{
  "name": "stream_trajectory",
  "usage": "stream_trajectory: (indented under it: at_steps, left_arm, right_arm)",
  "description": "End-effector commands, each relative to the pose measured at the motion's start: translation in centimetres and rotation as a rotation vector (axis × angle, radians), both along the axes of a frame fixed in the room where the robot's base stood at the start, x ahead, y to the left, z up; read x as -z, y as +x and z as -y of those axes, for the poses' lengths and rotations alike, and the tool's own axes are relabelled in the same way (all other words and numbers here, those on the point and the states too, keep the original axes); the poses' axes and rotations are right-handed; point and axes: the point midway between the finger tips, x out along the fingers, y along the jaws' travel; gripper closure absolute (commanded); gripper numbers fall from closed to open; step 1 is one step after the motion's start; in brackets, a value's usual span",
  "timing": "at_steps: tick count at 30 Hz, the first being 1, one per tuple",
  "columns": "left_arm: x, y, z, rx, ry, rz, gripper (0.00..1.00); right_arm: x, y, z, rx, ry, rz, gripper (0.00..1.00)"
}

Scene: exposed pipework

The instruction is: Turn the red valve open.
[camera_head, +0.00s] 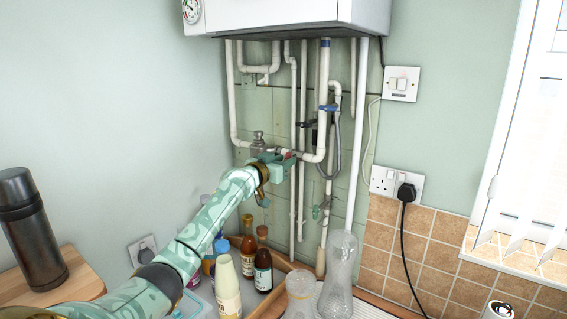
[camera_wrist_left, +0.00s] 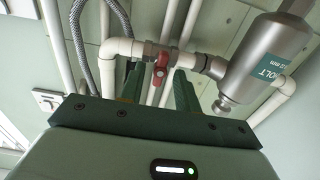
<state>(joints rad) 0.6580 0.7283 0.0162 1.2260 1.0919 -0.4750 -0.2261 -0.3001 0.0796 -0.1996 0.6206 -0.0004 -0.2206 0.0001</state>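The red valve handle (camera_wrist_left: 160,70) sits on a white horizontal pipe in the left wrist view. It hangs down from the pipe, with a grey metal body behind it. In the head view a small bit of red (camera_head: 289,154) shows at my left gripper, mostly hidden by it. My left gripper (camera_head: 281,161) is up at the pipework below the boiler. In the left wrist view its two green fingers (camera_wrist_left: 160,88) stand apart, one each side of the red handle, with gaps showing. I cannot tell how deep the handle lies between them. My right gripper is not in view.
A silver canister (camera_wrist_left: 265,60) hangs close to the right of the valve. A grey braided hose (camera_head: 337,143) and vertical pipes stand beside it. Bottles (camera_head: 263,271) and a clear vase (camera_head: 338,275) stand below. The white boiler (camera_head: 290,14) is above.

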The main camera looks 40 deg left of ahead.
Motion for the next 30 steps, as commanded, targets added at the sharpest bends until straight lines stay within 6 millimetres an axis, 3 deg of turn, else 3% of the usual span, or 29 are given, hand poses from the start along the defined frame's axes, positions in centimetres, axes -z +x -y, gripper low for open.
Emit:
stream_trajectory:
  at_steps: [8,9,12,13,23,30]
  left_arm:
    - [0.0,0.2,0.0,0.000,0.000,0.001,0.67]
    - [0.0,0.2,0.0,0.000,0.000,0.001,0.70]
    - [0.0,0.2,0.0,0.000,0.000,0.001,0.98]
    - [0.0,0.2,0.0,0.000,0.000,0.001,1.00]
    - [-0.1,0.2,0.0,0.000,-0.021,0.002,1.00]
    - [-0.2,0.2,-0.1,0.000,-0.132,0.015,1.00]
  right_arm:
    - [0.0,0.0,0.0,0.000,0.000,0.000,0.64]
    - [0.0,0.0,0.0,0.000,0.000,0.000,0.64]
    - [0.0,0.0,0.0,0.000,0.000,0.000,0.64]
    - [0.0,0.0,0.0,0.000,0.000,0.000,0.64]
    - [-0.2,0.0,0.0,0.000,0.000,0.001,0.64]
    - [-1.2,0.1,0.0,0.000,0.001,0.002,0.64]
